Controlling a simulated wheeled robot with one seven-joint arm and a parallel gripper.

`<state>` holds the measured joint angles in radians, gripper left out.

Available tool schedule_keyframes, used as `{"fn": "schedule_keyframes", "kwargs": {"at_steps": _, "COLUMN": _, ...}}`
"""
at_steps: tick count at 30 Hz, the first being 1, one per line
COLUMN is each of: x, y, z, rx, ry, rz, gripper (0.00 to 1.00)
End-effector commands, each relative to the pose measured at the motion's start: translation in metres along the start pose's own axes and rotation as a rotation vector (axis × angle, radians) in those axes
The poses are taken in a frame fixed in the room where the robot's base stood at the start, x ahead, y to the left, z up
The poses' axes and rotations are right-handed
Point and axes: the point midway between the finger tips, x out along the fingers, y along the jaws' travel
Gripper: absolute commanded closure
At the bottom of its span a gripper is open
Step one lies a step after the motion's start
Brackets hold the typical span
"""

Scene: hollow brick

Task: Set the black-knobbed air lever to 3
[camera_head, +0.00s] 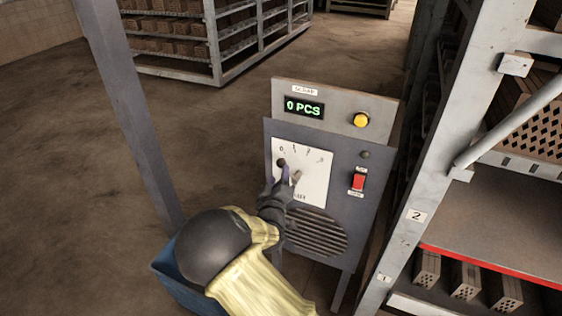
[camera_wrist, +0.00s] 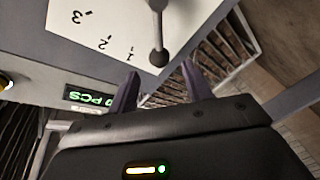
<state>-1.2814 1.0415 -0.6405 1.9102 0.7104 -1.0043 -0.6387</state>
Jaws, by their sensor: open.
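The air lever's black knob (camera_head: 281,162) stands in front of a white dial plate (camera_head: 314,190) marked 0 to 3 on a grey control cabinet. The lever points at the 0 end. The wrist view, rotated, shows the round knob (camera_wrist: 159,57) on its grey shaft (camera_wrist: 157,12), past the 1, with the 2 and 3 farther left. My gripper (camera_head: 286,173) is at the dial's left side, and its arm covers the plate's lower left. In the wrist view my gripper (camera_wrist: 160,72) is open, its purple fingers apart and empty. The knob appears just beyond the fingertips, between them.
The cabinet has a green "0 PCS" display (camera_head: 304,107), a yellow button (camera_head: 361,120), a red switch (camera_head: 358,181) and a vent grille (camera_head: 318,233). A brick rack with an upright post (camera_head: 441,150) stands close on the right.

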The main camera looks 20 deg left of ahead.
Motion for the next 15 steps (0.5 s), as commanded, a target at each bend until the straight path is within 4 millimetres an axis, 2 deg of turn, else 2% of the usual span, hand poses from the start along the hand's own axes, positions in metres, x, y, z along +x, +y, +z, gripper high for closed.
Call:
{"fn": "schedule_keyframes", "kwargs": {"at_steps": 9, "x": 0.05, "y": 0.001, "z": 0.0, "rx": -0.001, "ry": 0.0, "rz": 0.001, "gripper": 0.5}}
{"fn": "schedule_keyframes", "kwargs": {"at_steps": 15, "x": 0.067, "y": 0.0, "z": 0.0, "rx": 0.0, "ry": 0.0, "rz": 0.0, "gripper": 0.5}}
